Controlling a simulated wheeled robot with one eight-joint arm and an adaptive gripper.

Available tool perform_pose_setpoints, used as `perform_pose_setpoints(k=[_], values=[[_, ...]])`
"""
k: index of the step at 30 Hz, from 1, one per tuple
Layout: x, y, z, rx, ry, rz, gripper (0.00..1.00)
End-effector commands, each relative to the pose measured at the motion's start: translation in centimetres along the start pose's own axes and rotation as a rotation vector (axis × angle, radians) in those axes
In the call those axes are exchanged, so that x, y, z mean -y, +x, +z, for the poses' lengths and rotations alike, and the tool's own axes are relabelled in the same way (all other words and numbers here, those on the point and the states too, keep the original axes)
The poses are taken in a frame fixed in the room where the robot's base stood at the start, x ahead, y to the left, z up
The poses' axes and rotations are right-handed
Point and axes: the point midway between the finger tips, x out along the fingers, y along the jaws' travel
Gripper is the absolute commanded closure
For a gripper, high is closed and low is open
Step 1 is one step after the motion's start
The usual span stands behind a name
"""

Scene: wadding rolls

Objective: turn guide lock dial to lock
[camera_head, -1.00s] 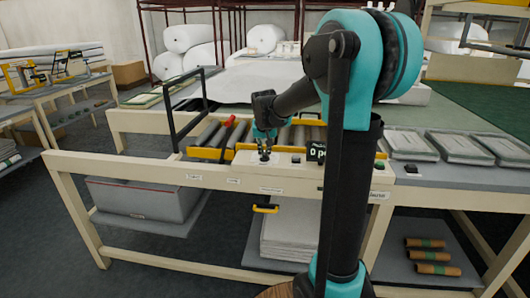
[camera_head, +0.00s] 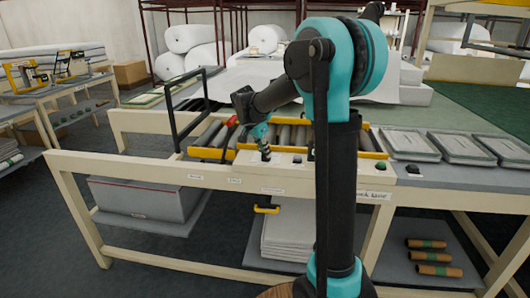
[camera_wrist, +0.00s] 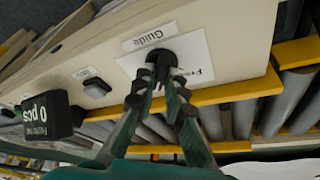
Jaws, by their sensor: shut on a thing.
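The guide lock dial (camera_wrist: 161,58) is a small black knob on a white plate (camera_wrist: 188,62), below a label reading "Guide" in the wrist view. The word "Free" shows on the plate to its right. My gripper (camera_wrist: 161,80) is shut on the dial, with a dark green finger on each side. The fingertips hide part of the dial, so its exact pointing is hard to tell. In the head view my gripper (camera_head: 265,153) is at the bench's front panel and mostly covers the dial.
The front panel (camera_head: 275,171) also carries a black counter box (camera_wrist: 48,115) reading "0 pcs" and a dark button (camera_wrist: 97,86). Grey rollers (camera_head: 208,135) with yellow rails and a red-ended lever (camera_head: 231,122) lie behind. Packed trays (camera_head: 414,146) sit at right.

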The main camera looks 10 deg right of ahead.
Motion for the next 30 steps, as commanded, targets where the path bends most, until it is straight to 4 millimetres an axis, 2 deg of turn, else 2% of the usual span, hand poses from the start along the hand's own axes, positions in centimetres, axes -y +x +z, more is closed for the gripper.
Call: perform_pose_setpoints(k=[20,21,25,30], values=[[0.06,-0.01,0.0,0.0,0.06,0.024,1.0],[0.06,-0.01,0.0,0.0,0.06,0.024,0.87],[0.05,-0.01,0.0,0.0,0.06,0.024,0.71],[0.04,0.0,0.01,0.0,0.06,0.024,0.68]])
